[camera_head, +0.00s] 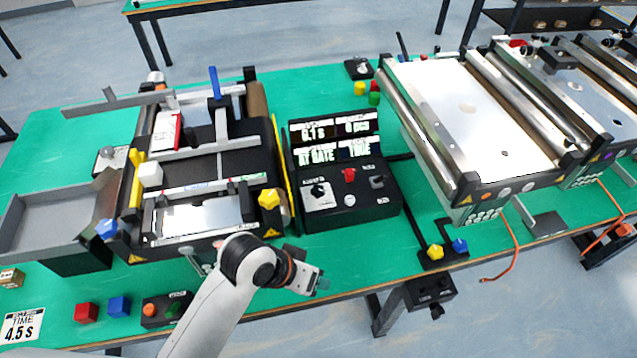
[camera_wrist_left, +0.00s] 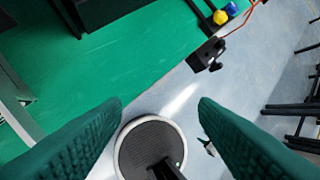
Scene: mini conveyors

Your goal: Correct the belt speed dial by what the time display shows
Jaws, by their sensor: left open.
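The time display (camera_head: 335,141) stands upright on the black control box (camera_head: 372,207). Its upper row seems to read 6.1 s and 0 pcs; the lower row reads AT GATE and TIME. A black dial (camera_head: 318,190) sits on a white plate on the box's top left; its scale is too small to read. A card (camera_head: 22,326) at the table's front left reads TIME 4.5 s. My left gripper (camera_head: 320,284) is open and empty at the table's front edge, in front of the box and apart from it. In the left wrist view its green fingers (camera_wrist_left: 160,104) are spread.
A red switch (camera_head: 349,175) and a white button (camera_head: 350,200) share the box. A mini conveyor (camera_head: 215,160) stands left of it, another (camera_head: 465,120) right. Red (camera_head: 86,312) and blue (camera_head: 119,306) cubes lie at front left. Green table is bare just before the box.

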